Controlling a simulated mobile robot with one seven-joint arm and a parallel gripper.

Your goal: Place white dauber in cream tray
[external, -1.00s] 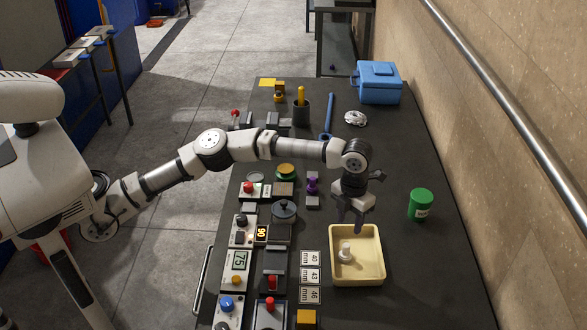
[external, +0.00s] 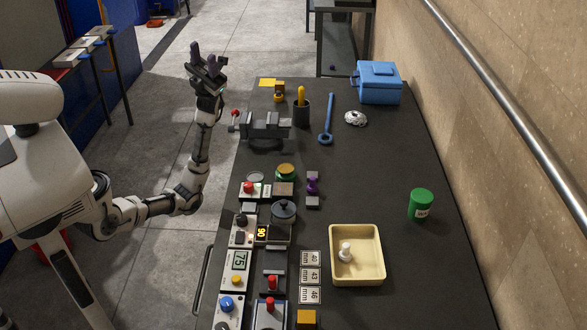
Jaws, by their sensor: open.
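The white dauber (external: 345,251) stands inside the cream tray (external: 380,262), in its left half. It looks upright on the tray floor. The cream tray lies on the dark bench at the front right. My gripper (external: 203,50) is open and empty. It is raised beyond the bench's far left edge, pointing upward, well away from the tray and the dauber.
The bench between wrench and tray is mostly clear.

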